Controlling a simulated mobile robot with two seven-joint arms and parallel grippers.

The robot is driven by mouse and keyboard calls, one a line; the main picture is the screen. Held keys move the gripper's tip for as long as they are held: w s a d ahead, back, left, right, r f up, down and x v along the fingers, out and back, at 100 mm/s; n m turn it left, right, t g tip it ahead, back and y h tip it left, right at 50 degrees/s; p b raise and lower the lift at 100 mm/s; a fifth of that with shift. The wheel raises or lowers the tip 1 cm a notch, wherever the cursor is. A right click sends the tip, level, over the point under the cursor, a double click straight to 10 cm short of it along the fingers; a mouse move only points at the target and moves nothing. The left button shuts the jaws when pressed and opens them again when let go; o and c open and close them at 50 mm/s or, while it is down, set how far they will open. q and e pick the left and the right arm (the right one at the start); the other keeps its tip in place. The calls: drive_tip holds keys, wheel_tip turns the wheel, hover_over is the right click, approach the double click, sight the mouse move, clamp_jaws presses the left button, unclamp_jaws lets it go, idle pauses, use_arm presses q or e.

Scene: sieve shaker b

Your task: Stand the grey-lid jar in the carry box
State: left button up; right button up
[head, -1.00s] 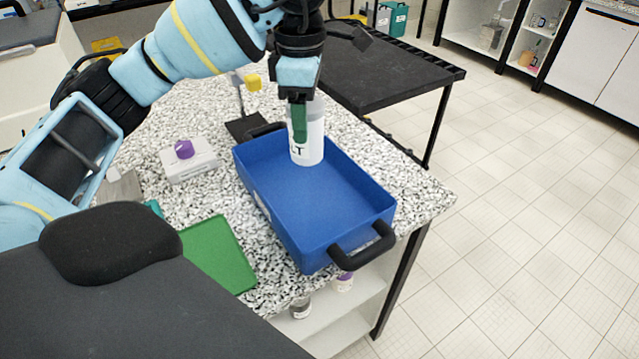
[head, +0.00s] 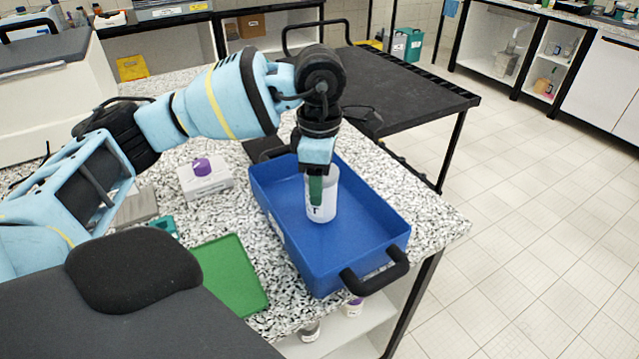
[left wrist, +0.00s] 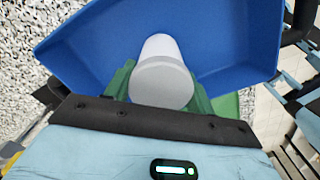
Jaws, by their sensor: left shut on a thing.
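The jar (head: 326,208) is white with dark lettering on its side. It is inside the blue carry box (head: 373,252), towards the far end, and looks upright. My left gripper (head: 317,190) is shut on the jar from above, its green fingers against the jar's sides. In the left wrist view the jar's pale grey lid (left wrist: 160,84) sits between the green fingers, with the box (left wrist: 232,35) around it. I cannot tell whether the jar's base touches the box floor. My right gripper is not in view.
A green mat (head: 229,277) lies left of the box. A white block with a purple-capped item (head: 203,167) stands behind the mat. A black-topped table (head: 420,92) stands beyond the bench. The rest of the box is empty.

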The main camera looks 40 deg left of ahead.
use_arm(q)
drive_tip(key=shift+f, duration=0.7)
drive_tip(key=shift+f, duration=0.1)
drive_tip(key=shift+f, duration=0.1)
drive_tip(key=o, duration=1.3)
wheel_tip(320, 180, up, 12)
drive_tip(key=shift+r+p, duration=0.2)
drive_tip(key=shift+p, duration=0.2)
